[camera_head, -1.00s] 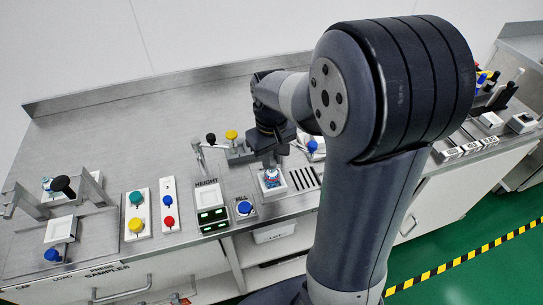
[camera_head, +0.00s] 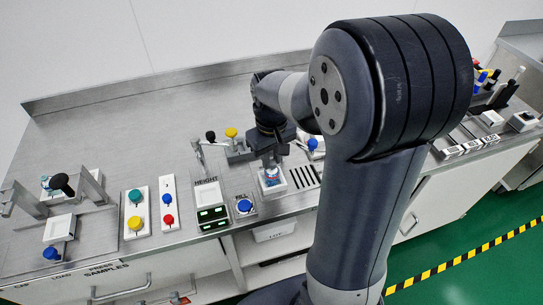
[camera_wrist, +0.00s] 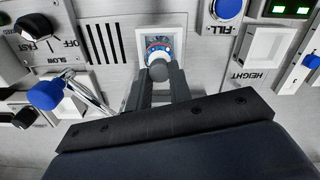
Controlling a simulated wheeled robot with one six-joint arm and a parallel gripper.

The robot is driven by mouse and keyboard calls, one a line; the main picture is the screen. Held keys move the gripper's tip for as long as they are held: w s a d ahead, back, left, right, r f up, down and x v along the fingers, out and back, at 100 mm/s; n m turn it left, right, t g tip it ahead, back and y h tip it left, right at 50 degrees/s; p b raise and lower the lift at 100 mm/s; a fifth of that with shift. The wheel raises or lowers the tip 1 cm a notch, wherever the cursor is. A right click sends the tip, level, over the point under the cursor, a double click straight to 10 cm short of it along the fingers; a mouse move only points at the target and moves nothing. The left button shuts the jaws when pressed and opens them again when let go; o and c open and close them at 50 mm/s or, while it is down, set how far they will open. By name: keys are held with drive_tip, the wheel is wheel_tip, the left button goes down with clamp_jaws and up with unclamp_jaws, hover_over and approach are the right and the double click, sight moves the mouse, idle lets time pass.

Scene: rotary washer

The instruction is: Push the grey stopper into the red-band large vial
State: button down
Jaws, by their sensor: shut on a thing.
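The large vial (camera_wrist: 157,47) stands in a white square holder (camera_wrist: 140,36) on the bench. A red band and some blue show around its top in the wrist view. In the head view, the vial (camera_head: 270,180) shows just below my gripper (camera_head: 270,162). In the wrist view, my gripper (camera_wrist: 158,76) is shut on the round grey stopper (camera_wrist: 158,70), which sits over the near edge of the vial's mouth in the picture. I cannot tell whether the stopper touches the vial. The stopper is hidden in the head view.
A blue FILL button (camera_head: 244,206) and a HEIGHT station (camera_head: 208,194) stand left of the holder. A slotted plate (camera_head: 304,176) lies to its right. A blue-knobbed lever (camera_wrist: 46,94) stands close to my gripper. A press (camera_head: 62,190) is at the far left.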

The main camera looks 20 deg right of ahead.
drive_tip(key=c, duration=1.2)
unclamp_jaws()
drive_tip(key=shift+r, duration=0.1)
wheel_tip(320, 180, up, 11)
drive_tip(key=shift+f, duration=0.25)
wheel_tip(320, 180, down, 10)
drive_tip(key=shift+f, duration=0.25)
drive_tip(key=shift+r, duration=0.15)
